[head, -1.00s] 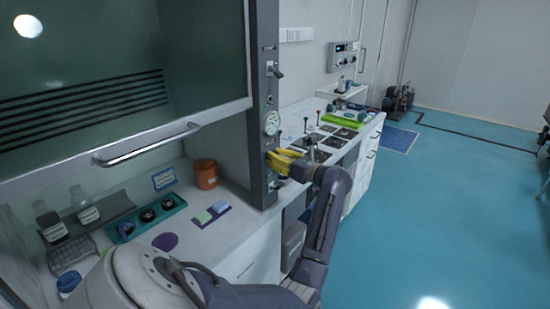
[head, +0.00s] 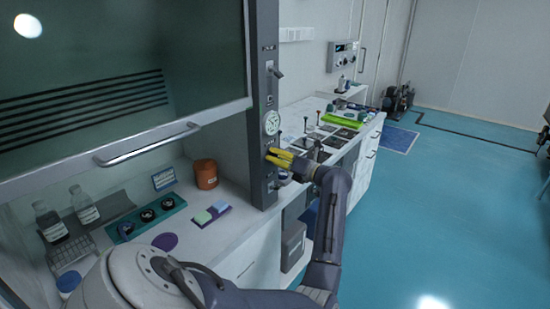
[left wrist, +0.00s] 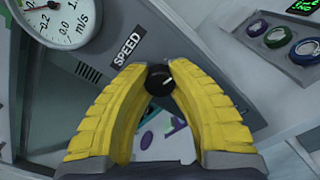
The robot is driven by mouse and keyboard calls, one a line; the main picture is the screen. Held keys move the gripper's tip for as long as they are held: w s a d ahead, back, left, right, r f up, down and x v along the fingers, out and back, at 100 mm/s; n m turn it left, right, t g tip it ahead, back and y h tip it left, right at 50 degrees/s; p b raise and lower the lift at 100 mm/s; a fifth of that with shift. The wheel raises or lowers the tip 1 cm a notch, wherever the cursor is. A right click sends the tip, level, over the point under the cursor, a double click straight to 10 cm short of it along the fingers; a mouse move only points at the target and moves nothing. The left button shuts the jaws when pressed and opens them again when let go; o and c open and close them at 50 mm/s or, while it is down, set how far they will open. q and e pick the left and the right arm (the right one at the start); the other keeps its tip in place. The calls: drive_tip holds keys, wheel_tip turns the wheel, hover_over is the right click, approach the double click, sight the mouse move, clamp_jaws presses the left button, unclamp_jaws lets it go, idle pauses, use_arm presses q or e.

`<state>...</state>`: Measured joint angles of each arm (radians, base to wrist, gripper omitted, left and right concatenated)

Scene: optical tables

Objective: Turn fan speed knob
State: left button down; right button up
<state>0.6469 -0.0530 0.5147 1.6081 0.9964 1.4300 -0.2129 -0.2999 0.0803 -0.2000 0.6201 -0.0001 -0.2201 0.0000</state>
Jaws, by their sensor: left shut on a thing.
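The fan speed knob (left wrist: 159,80) is a small black dial with a white pointer line, below a "SPEED" label (left wrist: 127,50) on the grey post of the fume hood (head: 262,120). My left gripper (head: 272,156) is at this post in the head view, with yellow fingers. In the left wrist view the fingertips (left wrist: 158,70) are closed around the knob, one on each side. In the head view the knob is hidden by the fingers. My right gripper is not in view.
A round gauge (head: 271,122) sits on the post just above my gripper, and a switch lever (head: 274,70) higher up. The half-raised sash handle (head: 150,145) is to the left. An orange container (head: 205,173) stands inside the hood.

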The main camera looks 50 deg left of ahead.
use_arm(q)
drive_tip(key=shift+s+f, duration=0.1)
drive_tip(key=shift+f, duration=0.25)
drive_tip(key=c, duration=1.6)
unclamp_jaws()
drive_tip(key=o, duration=0.5)
drive_tip(key=shift+r, duration=0.25)
drive_tip(key=shift+o, duration=0.2)
drive_tip(key=shift+d, duration=0.1)
drive_tip(key=w+d, duration=0.2)
drive_tip(key=d, duration=0.9)
drive_tip(key=shift+w+d, duration=0.2)
drive_tip(key=shift+d, duration=0.1)
